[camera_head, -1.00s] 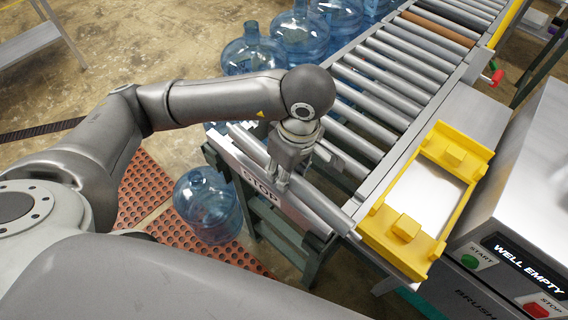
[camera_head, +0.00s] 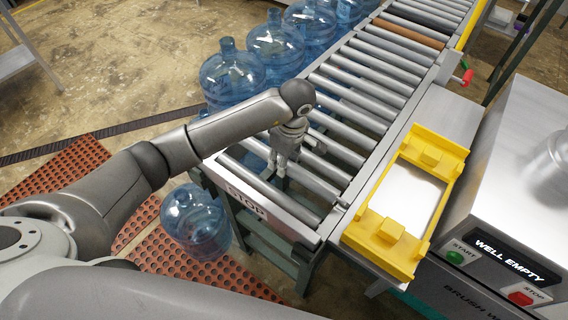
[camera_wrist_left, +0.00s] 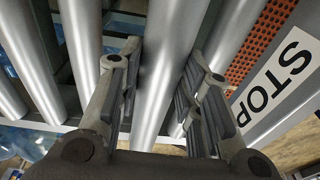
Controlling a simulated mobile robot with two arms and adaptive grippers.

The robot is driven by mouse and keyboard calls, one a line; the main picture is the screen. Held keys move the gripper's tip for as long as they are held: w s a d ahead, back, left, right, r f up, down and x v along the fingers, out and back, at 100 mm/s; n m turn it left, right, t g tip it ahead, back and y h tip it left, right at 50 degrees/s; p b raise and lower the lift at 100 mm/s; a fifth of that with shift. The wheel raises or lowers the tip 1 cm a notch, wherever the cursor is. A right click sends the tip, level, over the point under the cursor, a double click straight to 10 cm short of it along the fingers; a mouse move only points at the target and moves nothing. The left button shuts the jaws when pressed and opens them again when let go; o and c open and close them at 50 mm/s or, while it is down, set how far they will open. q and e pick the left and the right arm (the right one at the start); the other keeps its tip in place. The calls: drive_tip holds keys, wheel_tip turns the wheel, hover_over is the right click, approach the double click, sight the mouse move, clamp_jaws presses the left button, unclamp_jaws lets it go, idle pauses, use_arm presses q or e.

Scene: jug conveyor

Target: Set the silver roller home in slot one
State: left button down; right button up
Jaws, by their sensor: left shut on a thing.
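My left gripper (camera_head: 281,184) is over the near, STOP end of the roller conveyor (camera_head: 333,222). In the left wrist view its fingers (camera_wrist_left: 160,105) straddle a silver roller (camera_wrist_left: 168,62) and are shut on it. The roller lies roughly parallel to its neighbours. Another silver bar (camera_wrist_left: 235,50) lies between it and the STOP plate (camera_wrist_left: 285,80). In the head view the wrist and fingers cover part of the held roller. I cannot tell whether its ends rest in the frame's slots. My right gripper is not in view.
A yellow fixture (camera_head: 429,158) is at the conveyor's right side. Beyond it stands a machine reading "WELL EMPTY" (camera_head: 508,260). Blue jugs (camera_head: 230,75) line the left side; another jug (camera_head: 193,220) stands below. A brown roller (camera_head: 410,34) lies farther up the conveyor.

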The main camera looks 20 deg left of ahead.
use_arm(q)
drive_tip(key=shift+w+f, duration=0.3)
drive_tip(key=shift+f, duration=0.05)
wheel_tip(320, 180, down, 3)
drive_tip(key=shift+w+f, duration=0.15)
drive_tip(key=shift+f, duration=0.05)
drive_tip(key=shift+f, duration=0.2)
drive_tip(key=c, duration=1)
unclamp_jaws()
drive_tip(key=shift+r, duration=0.1)
